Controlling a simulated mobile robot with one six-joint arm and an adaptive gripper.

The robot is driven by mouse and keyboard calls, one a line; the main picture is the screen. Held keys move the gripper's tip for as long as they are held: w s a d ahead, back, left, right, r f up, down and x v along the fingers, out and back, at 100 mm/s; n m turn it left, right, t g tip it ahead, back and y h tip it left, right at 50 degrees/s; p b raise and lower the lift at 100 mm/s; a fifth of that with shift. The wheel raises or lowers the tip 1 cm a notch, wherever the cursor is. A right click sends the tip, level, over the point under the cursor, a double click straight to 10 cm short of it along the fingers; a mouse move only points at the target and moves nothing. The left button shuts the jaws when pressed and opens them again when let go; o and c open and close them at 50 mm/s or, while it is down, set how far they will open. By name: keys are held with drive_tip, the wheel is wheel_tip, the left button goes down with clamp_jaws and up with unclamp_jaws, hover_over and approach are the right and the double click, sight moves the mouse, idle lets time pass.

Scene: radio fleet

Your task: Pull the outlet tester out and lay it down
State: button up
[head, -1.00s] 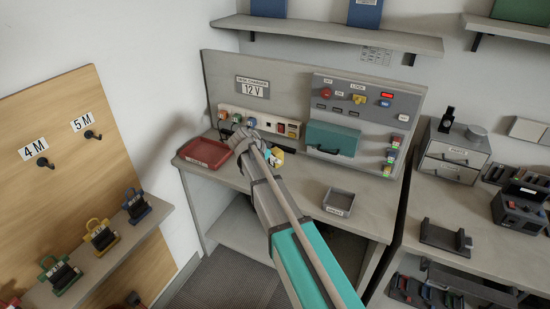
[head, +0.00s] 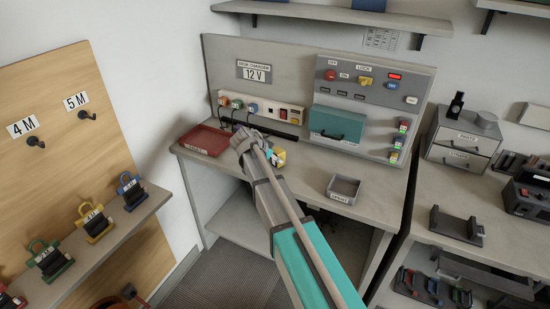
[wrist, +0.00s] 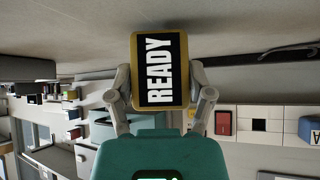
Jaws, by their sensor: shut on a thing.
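The outlet tester (wrist: 161,70), a dark-faced block with a yellow rim and the word READY, fills the upper middle of the wrist view. My gripper (wrist: 163,90) is shut on it, one finger on each side. In the head view a small yellow part of the tester (head: 279,157) shows beside my wrist, above the bench top (head: 300,188); my arm hides the rest. The outlet strip (head: 262,107) on the bench back is apart from the tester. I cannot tell whether the tester touches the bench.
A red tray (head: 205,140) lies left of my gripper. A small grey labelled bin (head: 343,190) stands to the right. A teal case (head: 337,124) is at the back under the switch panel (head: 375,82). Bench top between the gripper and the bin is clear.

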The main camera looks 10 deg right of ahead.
drive_tip(key=shift+f, duration=0.15)
drive_tip(key=o, duration=1.3)
